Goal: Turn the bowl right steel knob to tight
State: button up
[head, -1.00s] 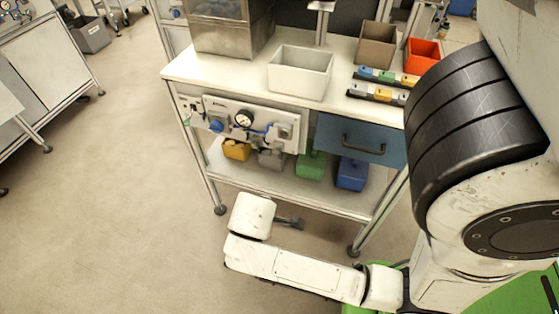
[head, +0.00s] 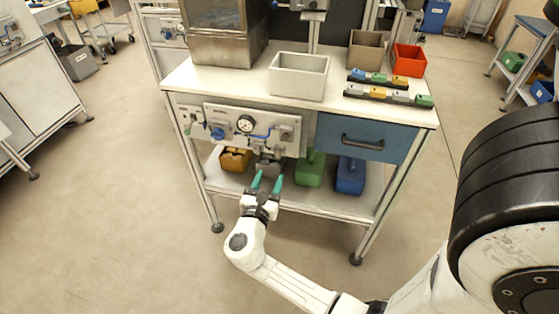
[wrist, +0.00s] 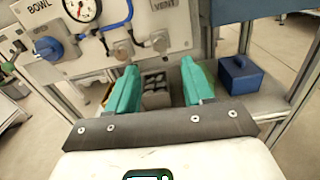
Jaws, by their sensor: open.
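The panel (head: 262,112) on the bench front carries a round gauge (head: 245,124), a blue knob (head: 217,132) and steel fittings. In the wrist view two steel knobs show: a left one (wrist: 122,48) and a right one (wrist: 160,41), below the VENT label. In the head view a steel knob (head: 287,133) sits at the panel's right. My gripper (head: 267,180) has green fingers, open and empty, below and in front of the panel, apart from the knobs. It also shows in the wrist view (wrist: 160,68).
A blue drawer (head: 360,138) with a dark handle is right of the panel. The lower shelf holds a yellow bin (head: 235,160), a green container (head: 310,168) and a blue container (head: 350,176). A white bin (head: 299,76) stands on top.

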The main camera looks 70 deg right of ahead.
aim_at(278, 156)
jog(key=d, duration=0.9)
jog(key=shift+w, duration=0.3)
grip_shut()
